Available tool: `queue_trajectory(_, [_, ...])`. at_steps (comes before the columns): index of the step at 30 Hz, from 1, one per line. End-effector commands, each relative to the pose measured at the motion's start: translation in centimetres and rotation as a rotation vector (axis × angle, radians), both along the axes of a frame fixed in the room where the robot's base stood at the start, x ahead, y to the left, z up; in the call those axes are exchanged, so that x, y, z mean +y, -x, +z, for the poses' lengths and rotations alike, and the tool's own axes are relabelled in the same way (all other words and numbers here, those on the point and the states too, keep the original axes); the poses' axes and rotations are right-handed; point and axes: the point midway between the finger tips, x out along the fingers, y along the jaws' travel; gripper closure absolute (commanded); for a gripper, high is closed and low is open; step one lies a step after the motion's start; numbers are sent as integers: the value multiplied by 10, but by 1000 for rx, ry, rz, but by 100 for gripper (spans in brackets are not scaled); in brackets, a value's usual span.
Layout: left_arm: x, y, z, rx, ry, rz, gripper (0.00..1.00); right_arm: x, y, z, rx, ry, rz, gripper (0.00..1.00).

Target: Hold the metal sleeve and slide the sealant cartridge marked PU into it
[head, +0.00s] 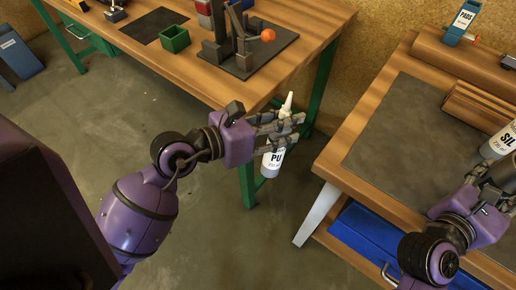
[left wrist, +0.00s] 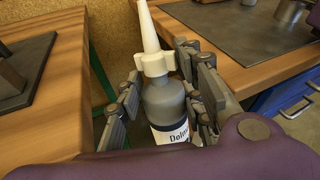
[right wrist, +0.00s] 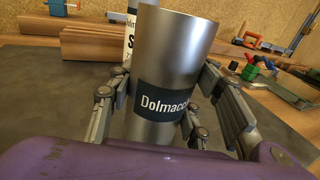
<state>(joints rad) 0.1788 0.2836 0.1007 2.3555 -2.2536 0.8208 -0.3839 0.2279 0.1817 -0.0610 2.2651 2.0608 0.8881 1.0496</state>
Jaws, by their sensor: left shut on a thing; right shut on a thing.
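The PU cartridge (head: 273,160) is a white and grey bottle with a pale tapered nozzle pointing up. My left gripper (head: 283,128) is shut around its upper body, holding it upright over the gap between the two benches. In the left wrist view the cartridge (left wrist: 164,100) stands between the fingers, its lower part hidden. My right gripper (right wrist: 152,112) is shut on the metal sleeve (right wrist: 172,50), a shiny upright cylinder with a dark Dolmacc label, over the right bench's mat. In the head view my right gripper (head: 490,190) is at the right edge. Cartridge and sleeve are well apart.
A SIL cartridge (head: 497,143) is close behind the sleeve. The dark mat (head: 400,130) is otherwise largely bare. The left bench (head: 290,60) carries a dark stand (head: 243,55) with an orange ball and a green box (head: 174,39). Wooden pieces line the right bench's back.

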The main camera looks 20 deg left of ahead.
Motion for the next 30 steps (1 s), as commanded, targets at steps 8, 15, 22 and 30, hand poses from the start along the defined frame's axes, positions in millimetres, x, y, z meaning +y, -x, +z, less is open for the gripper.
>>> queue_trajectory(8, [-46, -54, 110, -66, 6, -104, 100, 0, 0, 0, 0, 0, 0, 84])
queue_trajectory(15, [-119, -87, 176, -104, 27, -292, 100, 0, 0, 0, 0, 0, 0, 84])
queue_trajectory(22, [-226, -100, 218, -147, 68, -585, 100, 0, 0, 0, 0, 0, 0, 84])
queue_trajectory(30, [-344, -75, 278, -191, 133, -931, 100, 0, 0, 0, 0, 0, 0, 84])
